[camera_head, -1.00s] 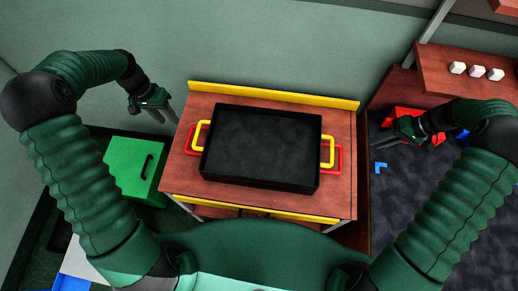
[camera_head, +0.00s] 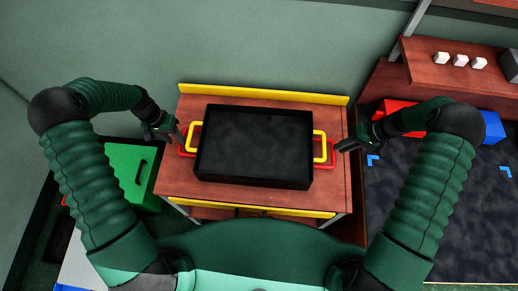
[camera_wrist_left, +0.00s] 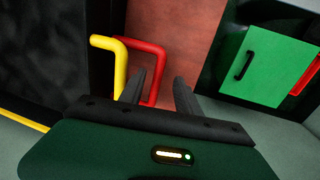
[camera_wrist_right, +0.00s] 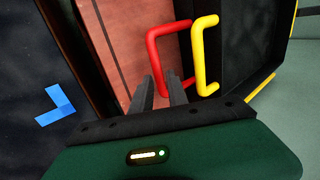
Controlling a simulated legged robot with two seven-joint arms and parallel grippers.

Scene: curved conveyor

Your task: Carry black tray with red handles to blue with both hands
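A black tray (camera_head: 253,148) with an empty, shallow interior sits on a red-brown wooden table. Yellow handles (camera_head: 319,147) and red handles (camera_head: 330,154) stick out at both of its ends, the red ones lower and further out; whether two trays are stacked cannot be told. My left gripper (camera_head: 179,138) is open at the left red handle, whose bar shows between the fingers in the left wrist view (camera_wrist_left: 156,76). My right gripper (camera_head: 339,148) is open at the right red handle, whose bar shows between the fingers in the right wrist view (camera_wrist_right: 157,72). Contact is unclear.
A yellow rail (camera_head: 262,94) runs along the table's back. A green box (camera_head: 128,172) stands at left. At right, a dark surface (camera_head: 435,220) has blue corner marks (camera_head: 505,172), with a red box (camera_head: 392,110) and a blue box (camera_head: 493,127) behind. White blocks (camera_head: 460,60) sit on a shelf.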

